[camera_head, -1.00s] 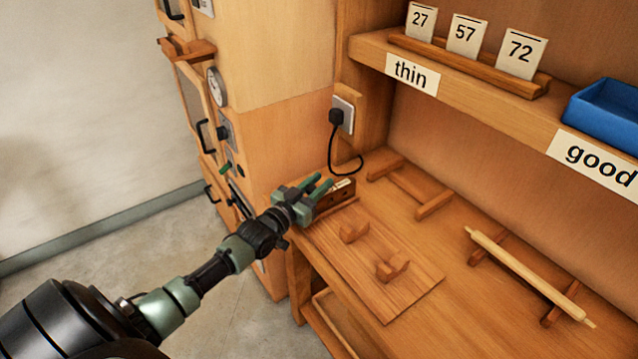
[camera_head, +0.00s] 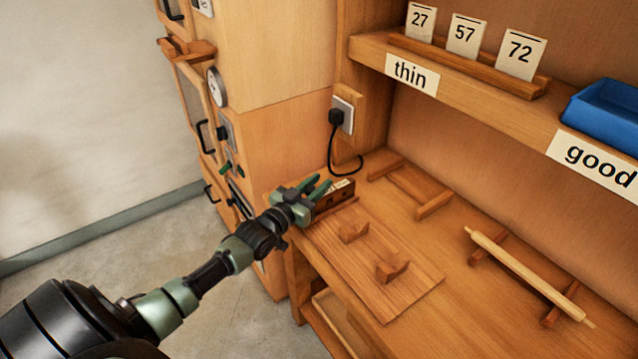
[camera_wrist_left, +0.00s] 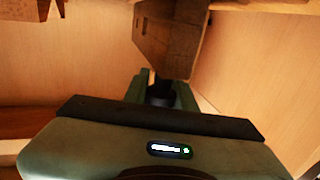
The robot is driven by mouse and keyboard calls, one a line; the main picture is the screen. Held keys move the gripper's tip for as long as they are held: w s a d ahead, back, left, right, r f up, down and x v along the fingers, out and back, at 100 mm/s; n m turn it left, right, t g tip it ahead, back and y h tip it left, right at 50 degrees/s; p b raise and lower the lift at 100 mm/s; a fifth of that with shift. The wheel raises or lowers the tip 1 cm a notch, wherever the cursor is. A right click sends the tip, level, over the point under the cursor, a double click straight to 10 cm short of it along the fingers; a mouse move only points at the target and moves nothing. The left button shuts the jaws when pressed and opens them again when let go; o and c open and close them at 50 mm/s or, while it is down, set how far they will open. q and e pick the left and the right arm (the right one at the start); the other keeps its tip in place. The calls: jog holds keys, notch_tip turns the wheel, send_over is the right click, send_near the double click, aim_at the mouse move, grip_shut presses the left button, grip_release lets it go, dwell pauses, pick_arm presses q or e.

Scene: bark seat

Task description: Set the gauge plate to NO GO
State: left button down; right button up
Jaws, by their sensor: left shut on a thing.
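A small wooden block with a white label on top (camera_head: 341,188), likely the gauge plate's mount, stands at the bench's left back edge. The label's words are too small to read. My left gripper (camera_head: 318,189) is at the block's left side, its fingers shut on a small dark piece. In the left wrist view, this dark piece (camera_wrist_left: 160,92) sits between the fingers, and a brown wooden block (camera_wrist_left: 170,38) is just beyond it. The fingers partly hide the block in the head view. My right gripper is not in view.
A board (camera_head: 385,285) with two wooden blocks lies in front. A rolling pin (camera_head: 525,272) rests on supports at the right. A plug with a black cord (camera_head: 337,118) is behind the gripper. A shelf (camera_head: 465,92) with number cards and a blue bin (camera_head: 608,110) is above.

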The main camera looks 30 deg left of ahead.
pick_arm(q)
jog(key=s, duration=0.1)
jog(key=s+a+p, duration=0.1)
jog(key=s, duration=0.1)
jog(key=s+p, duration=0.1)
jog(key=shift+s+a, duration=0.2)
jog(key=shift+a, duration=0.2)
jog(key=shift+s+a, duration=0.1)
jog(key=shift+s, duration=0.1)
jog(key=shift+w+f, duration=0.1)
jog(key=c, duration=1.3)
grip_release()
jog(key=shift+o, duration=0.8)
jog(key=shift+s+a, duration=0.1)
jog(key=shift+s, duration=0.1)
